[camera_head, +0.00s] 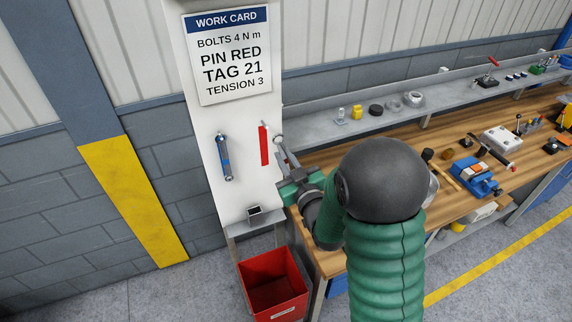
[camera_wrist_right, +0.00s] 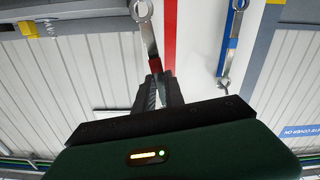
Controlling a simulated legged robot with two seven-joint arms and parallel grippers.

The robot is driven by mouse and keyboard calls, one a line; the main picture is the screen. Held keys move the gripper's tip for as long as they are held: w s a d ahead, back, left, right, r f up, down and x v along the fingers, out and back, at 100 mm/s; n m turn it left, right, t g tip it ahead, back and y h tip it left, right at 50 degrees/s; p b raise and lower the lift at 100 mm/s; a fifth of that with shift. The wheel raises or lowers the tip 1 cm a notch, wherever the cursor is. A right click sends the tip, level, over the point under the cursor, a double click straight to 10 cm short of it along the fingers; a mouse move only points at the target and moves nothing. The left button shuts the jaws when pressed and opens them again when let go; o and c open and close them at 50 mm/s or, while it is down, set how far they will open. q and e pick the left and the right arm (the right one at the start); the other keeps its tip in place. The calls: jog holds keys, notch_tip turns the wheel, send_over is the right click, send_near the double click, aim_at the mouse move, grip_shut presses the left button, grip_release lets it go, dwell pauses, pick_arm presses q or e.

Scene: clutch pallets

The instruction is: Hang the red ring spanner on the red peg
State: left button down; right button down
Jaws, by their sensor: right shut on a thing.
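The red ring spanner has its metal ring end (camera_head: 279,139) just right of a red strip (camera_head: 264,145) on the white panel. My right gripper (camera_head: 287,168) is shut on it. In the right wrist view, the spanner's metal shank (camera_wrist_right: 148,38) sticks out beyond the jaws (camera_wrist_right: 160,90), with red showing at the grip. The ring end looks apart from the red strip; depth is hard to judge. The red peg is too small to make out clearly. A blue spanner (camera_head: 224,158) hangs left of the strip. My left gripper is not in view.
A work card (camera_head: 229,55) is on the panel above. A small grey box (camera_head: 254,212) sits on the panel's ledge, above a red bin (camera_head: 273,287). The wooden bench (camera_head: 440,141) at right carries several tools and parts. The panel between strip and blue spanner is clear.

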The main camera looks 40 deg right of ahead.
aim_at(268, 138)
jog(key=shift+p+x, duration=0.5)
jog(key=shift+x, duration=2.3)
jog(key=shift+w+a+f, duration=0.15)
jog(key=shift+w+a, duration=0.05)
jog(key=shift+w, duration=0.45)
jog(key=shift+w+f+b, duration=0.5)
jog(key=shift+w+b, duration=0.05)
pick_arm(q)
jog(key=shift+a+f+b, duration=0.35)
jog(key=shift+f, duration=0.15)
pick_arm(e)
jog(key=shift+w, duration=0.2)
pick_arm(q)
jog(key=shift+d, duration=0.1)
pick_arm(e)
jog(key=shift+d, duration=0.2)
